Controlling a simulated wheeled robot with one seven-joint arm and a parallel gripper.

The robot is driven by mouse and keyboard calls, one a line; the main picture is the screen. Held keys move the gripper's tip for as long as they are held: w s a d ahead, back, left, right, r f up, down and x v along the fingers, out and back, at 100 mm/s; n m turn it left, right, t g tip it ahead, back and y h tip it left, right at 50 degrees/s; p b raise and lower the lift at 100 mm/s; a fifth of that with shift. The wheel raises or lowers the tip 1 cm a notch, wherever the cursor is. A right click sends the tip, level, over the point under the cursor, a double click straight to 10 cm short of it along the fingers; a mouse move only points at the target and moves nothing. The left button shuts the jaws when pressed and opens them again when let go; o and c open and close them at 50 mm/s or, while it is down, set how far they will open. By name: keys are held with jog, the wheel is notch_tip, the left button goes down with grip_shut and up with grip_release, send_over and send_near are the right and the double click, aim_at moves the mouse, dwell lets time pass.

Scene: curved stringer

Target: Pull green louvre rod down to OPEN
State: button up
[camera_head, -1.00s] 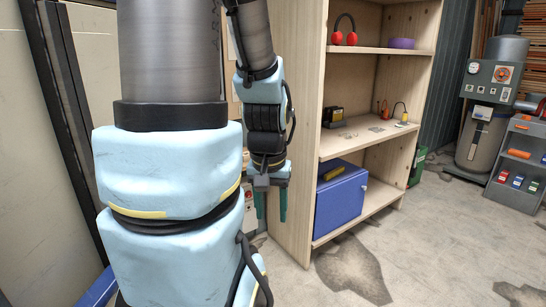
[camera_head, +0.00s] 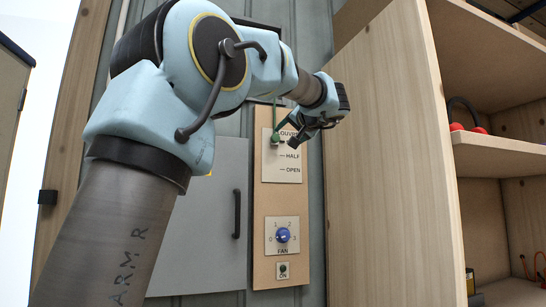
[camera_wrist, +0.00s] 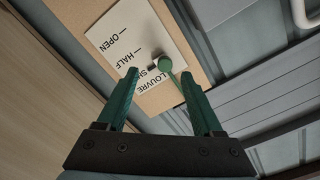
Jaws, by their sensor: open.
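The green louvre rod hangs down to a round green knob (camera_head: 275,138) at the upper left of a white label plate (camera_head: 292,176). The knob is above the HALF and OPEN marks, about level with the SHUT mark. In the wrist view the knob (camera_wrist: 167,62) and a short length of rod show between and just beyond my green fingers. My gripper (camera_wrist: 159,73) is open, its tips on either side of the knob, with no clear contact. In the head view my gripper (camera_head: 285,133) is close by the knob and covers part of the SHUT lettering.
Below on the same wooden board are a blue FAN dial (camera_head: 283,235) and an ON button (camera_head: 283,270). A grey cabinet door (camera_head: 205,225) with a black handle is left. A wooden shelf unit (camera_head: 395,150) stands close on the right.

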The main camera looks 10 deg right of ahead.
aim_at(276, 139)
jog(key=shift+t, duration=0.3)
jog(key=w+p, duration=0.1)
jog(key=w, duration=0.2)
jog(key=w+r+p, duration=0.1)
jog(key=w+p, duration=0.1)
jog(key=w, duration=0.1)
jog(key=w+a+r+p, duration=0.1)
jog(key=w, duration=0.2)
jog(key=shift+w+p, duration=0.3)
jog(key=shift+p, duration=0.1)
jog(key=shift+w+f, duration=0.15)
jog(key=shift+w, duration=0.2)
grip_shut()
dwell(0.5)
